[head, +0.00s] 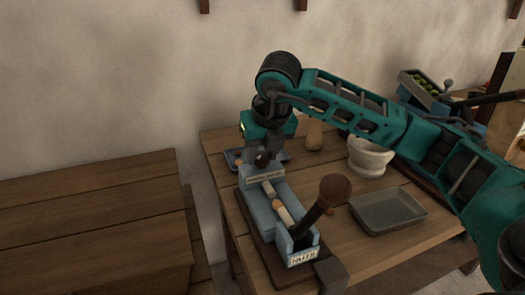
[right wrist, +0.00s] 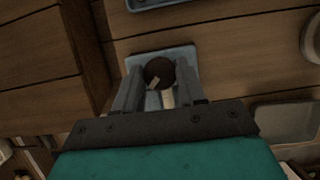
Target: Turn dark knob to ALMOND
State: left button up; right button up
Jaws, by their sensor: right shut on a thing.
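The dark knob (right wrist: 160,70) is round with a pale pointer mark and sits on the far end of a blue-grey device (head: 264,204). In the head view the knob (head: 262,159) is mostly hidden behind my right gripper (head: 263,155). My right gripper (right wrist: 161,84) points down and is shut on the knob, with one finger on each side of it. The pale mark points toward the lower left in the right wrist view. No ALMOND marking can be read in either view. My left gripper is not in view.
A dark lever with a round brown head (head: 335,188) rises from the device's near end, beside a small label (head: 303,257). A grey tray (head: 388,211) and a white mortar (head: 370,158) stand to the right. A lower wooden surface (head: 90,225) at left is bare.

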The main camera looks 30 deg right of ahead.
dwell(0.3)
jog(key=o, duration=1)
jog(key=shift+r, duration=0.15)
jog(key=p+v, duration=0.2)
jog(key=v, duration=1)
jog(key=shift+s+r, duration=0.15)
jog(key=shift+r, duration=0.15)
